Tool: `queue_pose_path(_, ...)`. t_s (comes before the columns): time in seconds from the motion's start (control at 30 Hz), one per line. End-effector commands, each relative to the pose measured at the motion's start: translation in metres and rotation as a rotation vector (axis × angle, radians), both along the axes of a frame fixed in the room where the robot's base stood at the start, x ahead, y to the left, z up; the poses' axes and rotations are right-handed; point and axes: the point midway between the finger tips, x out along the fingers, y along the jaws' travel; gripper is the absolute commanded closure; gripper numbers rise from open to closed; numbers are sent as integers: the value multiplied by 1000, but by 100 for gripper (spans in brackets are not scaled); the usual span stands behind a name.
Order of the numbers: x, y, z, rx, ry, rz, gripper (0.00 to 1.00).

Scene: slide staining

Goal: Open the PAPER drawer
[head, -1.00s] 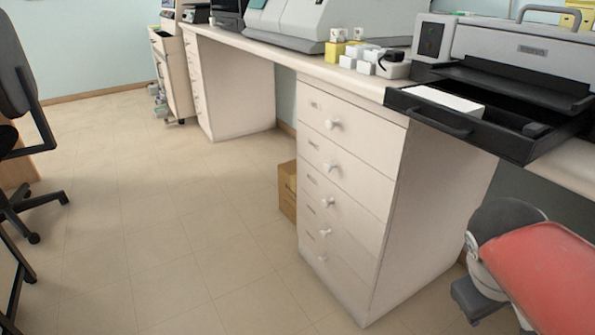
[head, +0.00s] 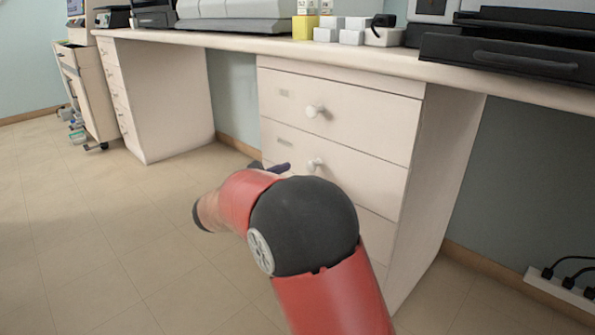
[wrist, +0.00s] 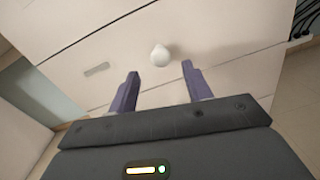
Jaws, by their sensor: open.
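A white drawer unit (head: 345,78) stands under the counter, with several drawers, round white knobs and small label holders. The label text is too small to read, so I cannot tell which drawer is PAPER. All visible drawer fronts look shut. The top knob (head: 315,111) and second knob (head: 316,164) show in the head view. My gripper (head: 270,168) is near the second drawer, partly hidden by my arm. In the wrist view my gripper (wrist: 159,72) is open and empty, its fingers on either side below a white knob (wrist: 160,55), which sits just beyond the fingertips.
The counter (head: 225,39) runs above the drawers, with small boxes (head: 327,34) and a black tray (head: 500,58) on it. Another drawer unit (head: 160,95) stands at the left. Floor (head: 95,215) is clear at left. A power strip (head: 560,294) lies at lower right.

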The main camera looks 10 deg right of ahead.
Motion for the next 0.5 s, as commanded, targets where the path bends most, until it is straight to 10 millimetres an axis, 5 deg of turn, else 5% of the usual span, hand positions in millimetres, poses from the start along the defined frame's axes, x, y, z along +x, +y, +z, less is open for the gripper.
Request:
queue_pose_path(0.2, 19, -31, -1, 1, 1, -3, 50)
queue_pose_path(0.5, 30, -47, 0, 2, 0, -1, 50)
